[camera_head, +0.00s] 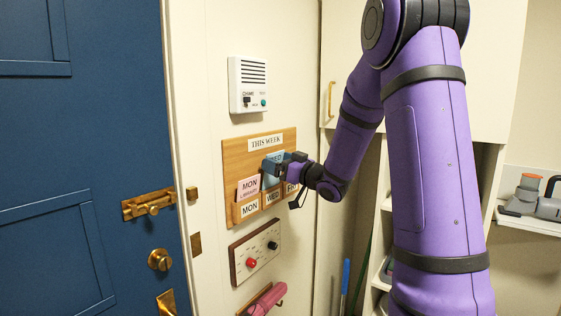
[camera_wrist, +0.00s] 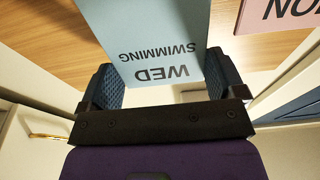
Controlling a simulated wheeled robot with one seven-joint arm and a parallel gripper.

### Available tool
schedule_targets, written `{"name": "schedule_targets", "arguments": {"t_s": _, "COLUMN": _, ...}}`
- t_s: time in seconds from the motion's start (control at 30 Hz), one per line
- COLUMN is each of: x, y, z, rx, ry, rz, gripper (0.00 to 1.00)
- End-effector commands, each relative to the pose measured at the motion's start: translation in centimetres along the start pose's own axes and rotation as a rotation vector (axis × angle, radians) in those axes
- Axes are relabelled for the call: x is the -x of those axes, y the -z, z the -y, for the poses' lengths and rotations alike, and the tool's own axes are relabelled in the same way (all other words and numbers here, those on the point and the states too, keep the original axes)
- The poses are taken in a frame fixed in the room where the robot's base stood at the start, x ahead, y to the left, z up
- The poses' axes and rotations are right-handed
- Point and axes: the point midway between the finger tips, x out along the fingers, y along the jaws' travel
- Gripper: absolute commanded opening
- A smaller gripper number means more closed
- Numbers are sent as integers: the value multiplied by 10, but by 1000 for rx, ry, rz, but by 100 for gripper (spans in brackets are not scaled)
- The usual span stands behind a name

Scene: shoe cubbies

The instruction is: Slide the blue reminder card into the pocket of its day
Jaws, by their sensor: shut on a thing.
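The blue card (camera_wrist: 150,35), printed WED and SWIMMING, is held between the two fingers of my gripper (camera_wrist: 163,78). In the head view the blue card (camera_head: 268,182) is in front of the wooden THIS WEEK board (camera_head: 235,165), above the WED pocket. My gripper (camera_head: 281,163) partly covers it there. The board has a lower row of pockets labelled MON (camera_head: 250,209), WED (camera_head: 272,198) and FRI (camera_head: 292,188), the last partly hidden by my gripper. I cannot tell whether the card's lower edge touches the WED pocket.
A pink MON LIBRARY card (camera_head: 248,187) stands in the MON pocket, left of the blue card. A white chime box (camera_head: 248,85) is above the board. A blue door (camera_head: 85,150) with brass fittings is at left.

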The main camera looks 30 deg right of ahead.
Motion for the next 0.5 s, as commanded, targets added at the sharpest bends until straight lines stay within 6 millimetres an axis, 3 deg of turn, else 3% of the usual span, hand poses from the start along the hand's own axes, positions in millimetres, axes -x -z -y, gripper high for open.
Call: {"name": "schedule_targets", "arguments": {"t_s": 0.5, "x": 0, "y": -11, "z": 0, "rx": 1, "ry": 1, "rz": 0, "gripper": 78}}
